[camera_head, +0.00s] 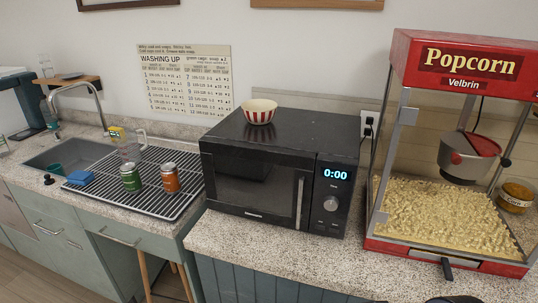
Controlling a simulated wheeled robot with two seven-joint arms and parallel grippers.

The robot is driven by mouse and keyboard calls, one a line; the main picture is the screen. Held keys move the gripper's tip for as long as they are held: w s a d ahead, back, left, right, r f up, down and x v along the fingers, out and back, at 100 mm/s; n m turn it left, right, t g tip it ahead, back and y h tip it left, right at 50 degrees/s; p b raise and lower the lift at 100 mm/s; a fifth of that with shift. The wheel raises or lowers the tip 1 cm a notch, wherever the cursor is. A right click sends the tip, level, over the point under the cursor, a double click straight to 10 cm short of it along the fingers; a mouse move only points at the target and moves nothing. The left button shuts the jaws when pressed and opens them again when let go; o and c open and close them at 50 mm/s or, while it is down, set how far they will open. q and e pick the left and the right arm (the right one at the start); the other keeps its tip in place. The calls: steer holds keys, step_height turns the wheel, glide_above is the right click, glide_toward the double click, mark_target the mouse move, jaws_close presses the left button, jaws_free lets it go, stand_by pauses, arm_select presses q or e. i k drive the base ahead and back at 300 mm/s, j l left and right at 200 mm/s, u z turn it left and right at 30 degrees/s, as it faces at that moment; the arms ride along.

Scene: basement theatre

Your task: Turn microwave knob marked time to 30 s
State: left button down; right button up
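The black microwave (246,180) stands on the speckled counter at the centre, with its door shut. Its display (335,174) reads 0:00 in blue. A round silver-grey knob (331,204) sits below the display on the right-hand control panel, with a small label above it that is too small to read surely. The knob's pointer direction is too small to tell. Neither of my grippers shows clearly in the head view, and nothing touches the knob.
A red popcorn machine (400,52) stands right of the microwave, with a gap between them. A striped bowl (259,111) sits on the microwave. The counter before the microwave is clear.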

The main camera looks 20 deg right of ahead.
mark_target(331, 203)
steer(key=i+j+z, duration=0.15)
steer(key=j+z, duration=0.25)
steer(key=i+j+z, duration=0.15)
steer(key=z, duration=0.2)
steer(key=j+z, duration=0.4)
steer(key=i, duration=0.05)
